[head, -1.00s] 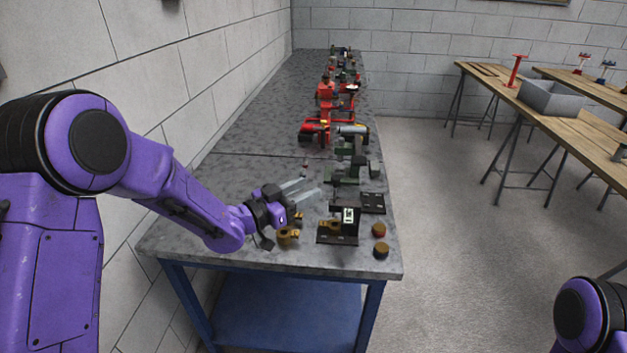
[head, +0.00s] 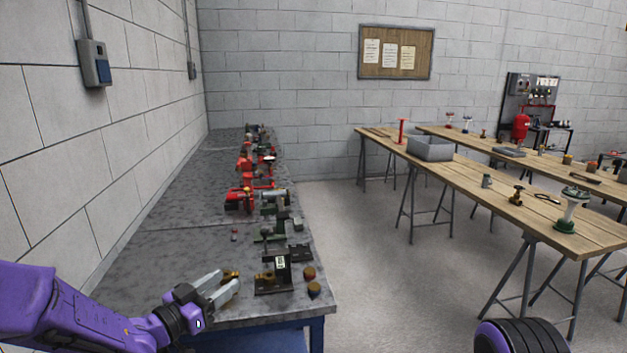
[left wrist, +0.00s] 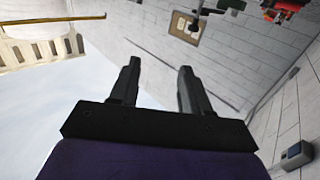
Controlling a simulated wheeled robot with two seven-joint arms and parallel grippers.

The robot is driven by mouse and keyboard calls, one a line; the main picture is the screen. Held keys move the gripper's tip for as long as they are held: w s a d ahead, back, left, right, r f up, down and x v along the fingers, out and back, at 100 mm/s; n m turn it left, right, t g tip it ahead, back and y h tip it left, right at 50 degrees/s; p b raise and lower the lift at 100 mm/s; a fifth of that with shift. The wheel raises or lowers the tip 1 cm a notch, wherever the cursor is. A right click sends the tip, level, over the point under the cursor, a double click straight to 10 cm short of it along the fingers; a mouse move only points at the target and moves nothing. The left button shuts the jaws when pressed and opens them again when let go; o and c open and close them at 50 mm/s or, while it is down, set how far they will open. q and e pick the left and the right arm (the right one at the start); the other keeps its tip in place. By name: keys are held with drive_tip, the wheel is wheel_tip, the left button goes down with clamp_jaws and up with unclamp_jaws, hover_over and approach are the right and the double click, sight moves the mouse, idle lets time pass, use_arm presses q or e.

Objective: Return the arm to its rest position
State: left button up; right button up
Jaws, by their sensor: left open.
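My left arm comes in from the lower left in the head view. Its gripper (head: 222,287) is open and empty, over the near left part of the grey workbench (head: 165,262). In the left wrist view the two dark fingers of my left gripper (left wrist: 158,80) stand apart with nothing between them. My right gripper is not in view; only a rounded purple and black part of my right arm shows at the bottom right of the head view.
Brass fittings (head: 231,275), a dark bracket (head: 274,272) and red and green pump parts (head: 240,200) stand on the workbench. Wooden tables (head: 480,185) with a grey bin (head: 430,148) stand to the right. The floor between (head: 350,230) is clear.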

use_arm(q)
drive_tip(key=s+a+f+n+g+y, duration=0.1)
drive_tip(key=s+a+f+n+y, duration=0.25)
drive_tip(key=f, duration=0.35)
drive_tip(key=s+a+f+n+g+y+b, duration=0.1)
drive_tip(key=s+a+f+n+y, duration=0.15)
drive_tip(key=s+f+n, duration=0.4)
drive_tip(key=s+a+f+n+g+y, duration=0.2)
drive_tip(key=f+y, duration=0.2)
drive_tip(key=f, duration=0.5)
drive_tip(key=s+f+g+y, duration=0.1)
drive_tip(key=s+f+g, duration=0.1)
drive_tip(key=s+f, duration=0.3)
drive_tip(key=s+a+f+n+g+y+b, duration=0.1)
drive_tip(key=s+f+g, duration=0.2)
drive_tip(key=s, duration=1)
drive_tip(key=s+a+f+g+y, duration=0.1)
drive_tip(key=s+f+g, duration=0.1)
drive_tip(key=s+f, duration=0.5)
drive_tip(key=shift+s+g, duration=0.4)
drive_tip(key=shift+s, duration=0.65)
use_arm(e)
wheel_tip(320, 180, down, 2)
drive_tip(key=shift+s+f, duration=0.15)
